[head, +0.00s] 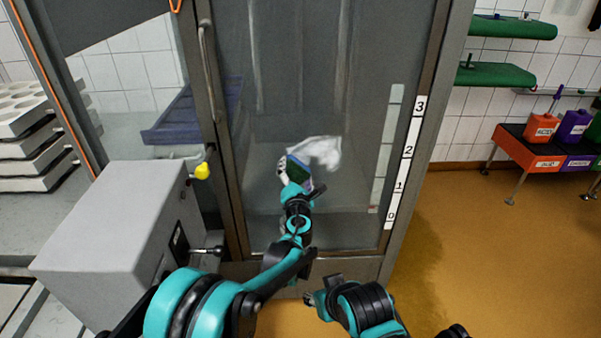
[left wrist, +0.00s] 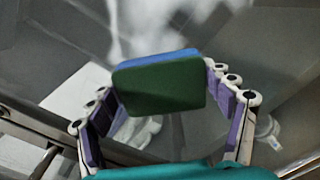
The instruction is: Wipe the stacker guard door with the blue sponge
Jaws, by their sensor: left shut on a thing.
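The stacker guard door (head: 330,75) is a tall, see-through panel in a grey frame, with a bar handle (head: 207,75) on its left. A whitish smear (head: 322,150) shows low on the panel; whitish streaks also show in the left wrist view (left wrist: 140,22). My left gripper (head: 296,175) is shut on the blue sponge (head: 297,167), just below the smear. In the left wrist view the sponge (left wrist: 160,85) shows a dark green face and a blue edge. Whether it touches the panel I cannot tell. My right gripper (head: 316,297) is low, near the door's bottom; its fingers are unclear.
A grey box (head: 110,215) with a yellow knob (head: 202,171) stands left of the door. Stacked white moulds (head: 22,125) are at far left. A red bench with bottles (head: 525,150) is at right. A number strip (head: 408,150) runs along the door's right side.

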